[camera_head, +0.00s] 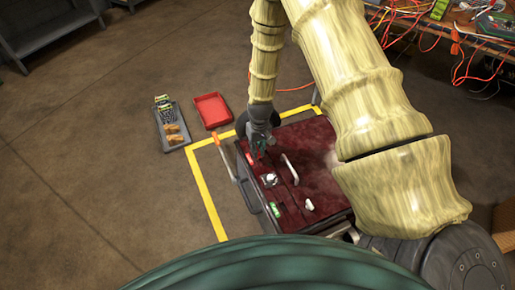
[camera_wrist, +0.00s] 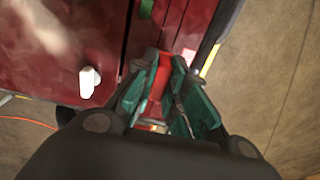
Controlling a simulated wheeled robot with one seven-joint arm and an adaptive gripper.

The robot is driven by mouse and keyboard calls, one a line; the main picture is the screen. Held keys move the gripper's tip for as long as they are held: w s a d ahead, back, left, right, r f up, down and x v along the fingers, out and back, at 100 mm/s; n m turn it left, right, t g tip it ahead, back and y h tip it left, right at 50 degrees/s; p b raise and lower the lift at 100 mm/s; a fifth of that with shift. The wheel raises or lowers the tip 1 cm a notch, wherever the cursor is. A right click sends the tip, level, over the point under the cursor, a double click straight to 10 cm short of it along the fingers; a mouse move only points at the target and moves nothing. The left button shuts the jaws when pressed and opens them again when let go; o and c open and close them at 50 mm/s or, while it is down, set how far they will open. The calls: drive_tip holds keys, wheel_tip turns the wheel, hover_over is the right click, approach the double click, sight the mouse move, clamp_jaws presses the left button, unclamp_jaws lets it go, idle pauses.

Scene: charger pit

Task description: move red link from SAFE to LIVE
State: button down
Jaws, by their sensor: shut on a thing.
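The red link (camera_wrist: 157,84) shows in the wrist view as a red strip between the green fingers of my gripper (camera_wrist: 165,68). My gripper is shut on it, close over the dark red panel near its edge. Part of the link is hidden by the fingers. I cannot read any SAFE or LIVE marking, nor tell whether the link is seated or lifted.
The cabinet top carries a white handle (camera_head: 291,169), a metal fitting (camera_head: 269,180), a green piece (camera_head: 275,210) and a white knob (camera_head: 309,205). A red tray (camera_head: 212,110) and a grey tray (camera_head: 160,120) lie on the floor. Yellow tape (camera_head: 205,197) borders the cabinet.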

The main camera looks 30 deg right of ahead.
drive_tip(key=shift+f, duration=0.9)
drive_tip(key=c, duration=1.4)
unclamp_jaws()
drive_tip(key=shift+o, duration=0.2)
drive_tip(key=shift+r, duration=0.1)
wheel_tip(320, 180, up, 12)
drive_tip(key=shift+d, duration=0.3)
